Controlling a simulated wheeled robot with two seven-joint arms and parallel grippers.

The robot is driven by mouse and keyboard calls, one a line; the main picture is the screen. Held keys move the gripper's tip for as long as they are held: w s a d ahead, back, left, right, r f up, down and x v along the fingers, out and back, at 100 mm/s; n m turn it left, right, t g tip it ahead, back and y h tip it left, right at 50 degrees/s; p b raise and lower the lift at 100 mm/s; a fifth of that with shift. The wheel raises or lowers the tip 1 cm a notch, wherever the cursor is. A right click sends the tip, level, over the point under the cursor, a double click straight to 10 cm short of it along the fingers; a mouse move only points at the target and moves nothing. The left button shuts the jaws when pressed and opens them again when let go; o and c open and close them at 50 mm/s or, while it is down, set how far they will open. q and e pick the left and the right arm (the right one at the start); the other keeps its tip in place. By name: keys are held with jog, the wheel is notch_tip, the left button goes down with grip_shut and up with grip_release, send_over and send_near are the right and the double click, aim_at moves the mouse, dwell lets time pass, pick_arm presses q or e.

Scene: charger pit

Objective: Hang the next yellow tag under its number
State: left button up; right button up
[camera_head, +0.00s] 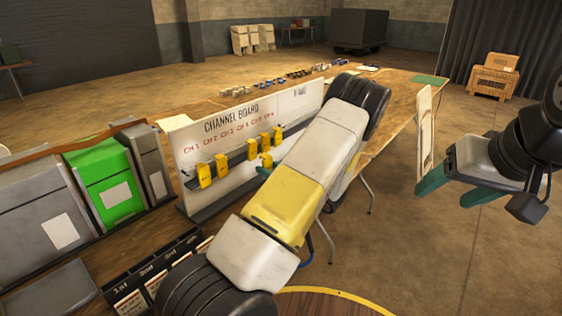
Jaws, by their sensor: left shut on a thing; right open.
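The white channel board (228,117) stands on the table with numbered red labels above a dark rail. Two yellow tags (204,176) hang at the left end of the rail, and more yellow tags (265,142) hang further right, with a gap between the groups. My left arm crosses the middle and hides part of the board. Only a teal fingertip of my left gripper (263,183) shows; it is shut on a yellow tag (267,160), low in front of the rail. My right gripper (455,188) is open and empty, off the table at right.
Small items (270,83) line the table behind the board.

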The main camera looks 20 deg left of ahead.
pick_arm(q)
jog(key=shift+s+a, duration=0.15)
jog(key=shift+a, duration=0.15)
jog(key=shift+f+x, duration=0.2)
jog(key=shift+x, duration=2.05)
jog(key=shift+f+x, duration=0.2)
jog(key=shift+x, duration=2.1)
jog(key=shift+f+x, duration=0.2)
jog(key=shift+x, duration=2.05)
jog(key=o, duration=1.4)
jog(key=shift+c, duration=0.2)
jog(key=shift+d, duration=0.15)
